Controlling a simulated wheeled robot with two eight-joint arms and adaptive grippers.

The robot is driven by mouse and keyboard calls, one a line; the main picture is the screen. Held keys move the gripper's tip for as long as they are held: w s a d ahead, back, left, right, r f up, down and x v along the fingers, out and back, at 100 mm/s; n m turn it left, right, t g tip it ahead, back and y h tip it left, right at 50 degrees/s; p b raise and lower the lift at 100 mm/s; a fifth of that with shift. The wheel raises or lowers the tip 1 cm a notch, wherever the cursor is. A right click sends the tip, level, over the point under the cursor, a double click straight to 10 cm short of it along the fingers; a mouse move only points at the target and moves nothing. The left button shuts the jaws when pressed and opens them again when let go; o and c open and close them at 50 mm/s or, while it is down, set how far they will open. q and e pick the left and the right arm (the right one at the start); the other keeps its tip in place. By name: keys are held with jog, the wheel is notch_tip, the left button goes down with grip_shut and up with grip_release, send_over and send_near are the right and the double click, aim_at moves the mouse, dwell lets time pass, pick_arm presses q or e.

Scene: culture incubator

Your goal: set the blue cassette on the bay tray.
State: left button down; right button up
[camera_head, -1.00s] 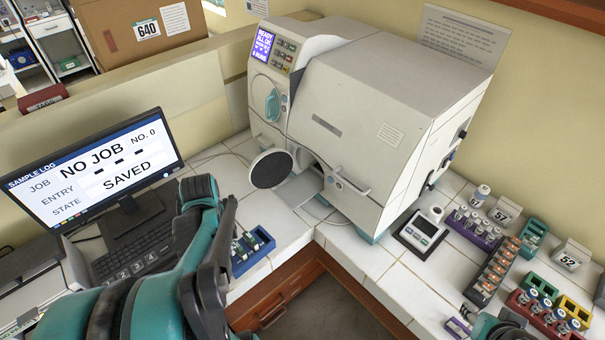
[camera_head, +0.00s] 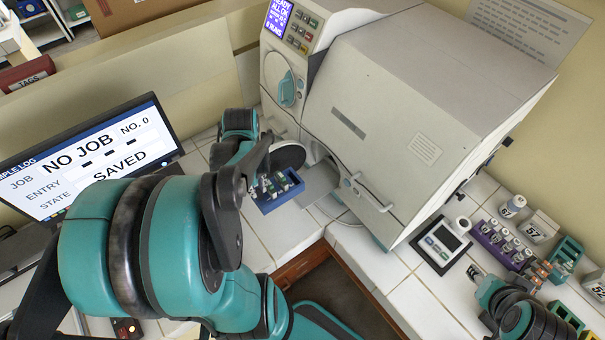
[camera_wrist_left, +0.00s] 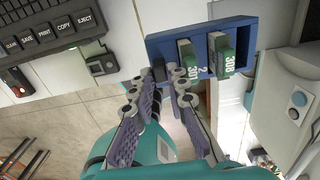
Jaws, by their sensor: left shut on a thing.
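The blue cassette (camera_head: 283,197) is an open rack holding several green-and-white labelled pieces. My left gripper (camera_head: 262,183) is shut on its edge and holds it in front of the incubator. In the left wrist view, the fingers (camera_wrist_left: 170,76) meet the near side of the cassette (camera_wrist_left: 232,24), where two green pieces show labels. The bay tray (camera_head: 321,184) is a pale plate at the machine's low opening, just right of the cassette; the cassette looks apart from it. My right arm shows at the lower right, but its finger state is unclear.
The round dark door (camera_head: 289,156) stands open beside the opening, close behind my left gripper. The white incubator (camera_head: 400,130) fills the back. A monitor (camera_head: 90,160) is at left.

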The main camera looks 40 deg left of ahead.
pick_arm(q)
jog(key=w+d, duration=0.1)
jog(key=w, duration=0.3)
jog(key=w+d, duration=0.1)
jog(key=w, duration=0.3)
jog(key=w+d, duration=0.1)
jog(key=w, duration=0.4)
jog(key=shift+d, duration=0.35)
notch_tip(320, 180, down, 7)
jog(key=b, duration=0.1)
jog(key=shift+w+d, duration=0.15)
jog(key=shift+w, duration=0.3)
jog(key=shift+f, duration=0.1)
jog(key=c, duration=1.5)
grip_release()
